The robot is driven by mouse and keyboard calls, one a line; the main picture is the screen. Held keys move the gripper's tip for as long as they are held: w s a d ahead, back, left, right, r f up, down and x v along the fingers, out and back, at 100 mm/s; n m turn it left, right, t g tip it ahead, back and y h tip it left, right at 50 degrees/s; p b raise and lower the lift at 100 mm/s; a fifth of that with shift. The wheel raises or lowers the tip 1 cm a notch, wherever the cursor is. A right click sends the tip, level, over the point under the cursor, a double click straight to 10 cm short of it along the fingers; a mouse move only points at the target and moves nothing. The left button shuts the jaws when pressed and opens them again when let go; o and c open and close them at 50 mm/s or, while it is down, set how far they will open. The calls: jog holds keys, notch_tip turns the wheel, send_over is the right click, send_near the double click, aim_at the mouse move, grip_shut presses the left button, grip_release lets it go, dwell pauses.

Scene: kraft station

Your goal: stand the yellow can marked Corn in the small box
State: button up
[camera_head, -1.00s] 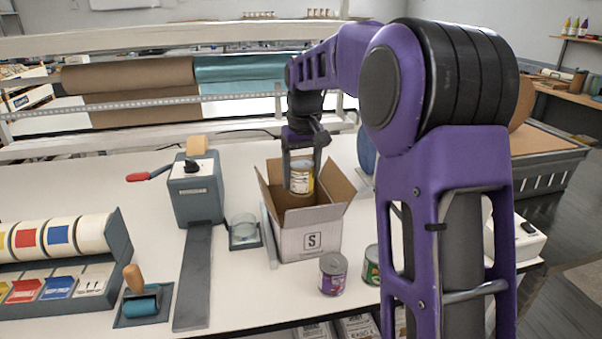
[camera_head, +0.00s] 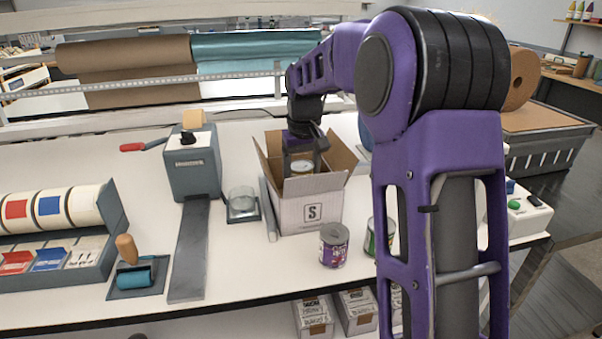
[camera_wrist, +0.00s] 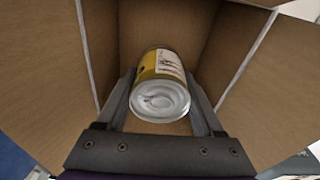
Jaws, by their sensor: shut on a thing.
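The yellow can (camera_wrist: 160,82) is held upright between the fingers of my gripper (camera_wrist: 163,103) in the wrist view, its silver lid toward the camera. In the head view only its top (camera_head: 302,167) shows above the box's front wall. The small box (camera_head: 312,212) is an open brown carton with a white front marked S and its flaps spread. My gripper (camera_head: 301,160) reaches down into the box, shut on the can. The can's lower part is hidden by the front wall, and I cannot tell whether it touches the box floor.
A purple-labelled can (camera_head: 334,246) stands in front of the box, and a green can (camera_head: 378,236) is partly behind my arm. A glass dish (camera_head: 242,203) and a grey dispenser (camera_head: 191,168) stand to the left.

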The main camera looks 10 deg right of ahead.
jog(key=shift+f+b, duration=0.85)
jog(key=shift+f, duration=1.05)
jog(key=o, duration=1.5)
jog(key=shift+o, duration=0.2)
notch_tip(320, 180, up, 11)
jog(key=p, duration=0.9)
jog(key=shift+f, duration=0.2)
jog(key=shift+r, duration=2.7)
